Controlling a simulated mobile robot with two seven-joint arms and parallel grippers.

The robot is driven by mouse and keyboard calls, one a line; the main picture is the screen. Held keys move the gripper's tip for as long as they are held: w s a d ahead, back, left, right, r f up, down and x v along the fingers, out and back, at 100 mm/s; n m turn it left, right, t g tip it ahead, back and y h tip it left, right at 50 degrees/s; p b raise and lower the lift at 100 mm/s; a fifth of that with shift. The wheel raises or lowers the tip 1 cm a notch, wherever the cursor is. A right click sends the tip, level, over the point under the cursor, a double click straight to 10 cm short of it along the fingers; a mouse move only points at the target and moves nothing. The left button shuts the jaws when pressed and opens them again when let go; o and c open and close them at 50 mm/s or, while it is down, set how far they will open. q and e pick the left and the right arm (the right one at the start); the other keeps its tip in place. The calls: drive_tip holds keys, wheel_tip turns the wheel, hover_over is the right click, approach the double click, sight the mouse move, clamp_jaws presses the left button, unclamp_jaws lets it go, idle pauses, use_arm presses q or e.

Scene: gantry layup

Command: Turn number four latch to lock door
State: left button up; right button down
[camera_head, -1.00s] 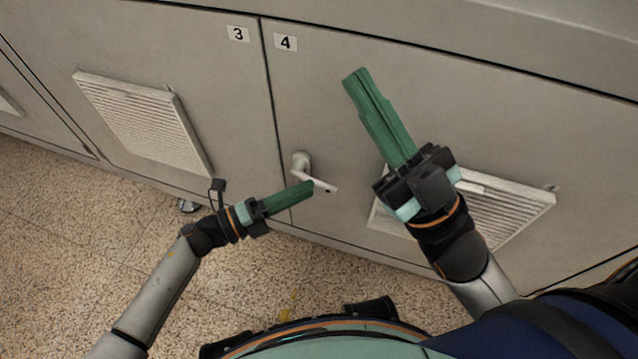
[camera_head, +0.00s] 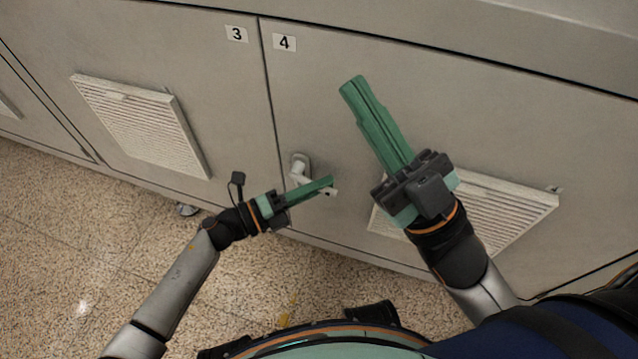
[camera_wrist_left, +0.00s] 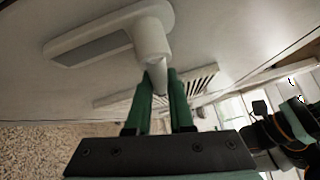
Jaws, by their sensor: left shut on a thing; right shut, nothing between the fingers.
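The number four door (camera_head: 330,100) is a grey panel marked with a "4" label (camera_head: 284,43) and appears closed. Its pale latch handle (camera_head: 298,167) sits near the door's left edge, with the lever pointing right and slightly down. My left gripper (camera_head: 328,184) has its green fingers on either side of the lever and shut on it, hiding part of it. In the left wrist view the latch handle (camera_wrist_left: 152,40) runs down between the two fingers (camera_wrist_left: 160,95). My right gripper (camera_head: 352,84) is shut and empty, in front of the door above the vent.
Door number three (camera_head: 230,90), with a white vent (camera_head: 140,120), is to the left. Another vent (camera_head: 510,208) is on door four behind my right wrist. The speckled floor (camera_head: 60,230) is open at lower left.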

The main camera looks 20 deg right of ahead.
use_arm(q)
clamp_jaws()
use_arm(e)
drive_tip(key=shift+r, duration=0.1)
idle(0.9)
use_arm(q)
drive_tip(key=shift+a+m+y+p, duration=0.1)
drive_tip(key=shift+m+y+p, duration=0.3)
drive_tip(key=shift+p, duration=0.4)
drive_tip(key=m+y+p, duration=0.1)
drive_tip(key=p, duration=0.1)
drive_tip(key=f+m+y+p, duration=0.1)
drive_tip(key=p, duration=0.1)
drive_tip(key=shift+w+a+f, duration=0.2)
drive_tip(key=shift+a, duration=0.05)
drive_tip(key=shift+w+a+f+m+y+p, duration=0.15)
drive_tip(key=shift+f+m+y+p, duration=0.3)
drive_tip(key=shift+y+p, duration=0.45)
drive_tip(key=shift+a+f+m+p, duration=0.1)
drive_tip(key=shift+f+m+p, duration=0.1)
drive_tip(key=shift+m+p, duration=0.25)
use_arm(e)
wheel_tip(320, 180, up, 8)
drive_tip(key=n, duration=0.1)
drive_tip(key=shift+s+d+r, duration=0.2)
drive_tip(key=shift+d+r, duration=0.05)
drive_tip(key=shift+d, duration=0.15)
drive_tip(key=shift+t, duration=0.3)
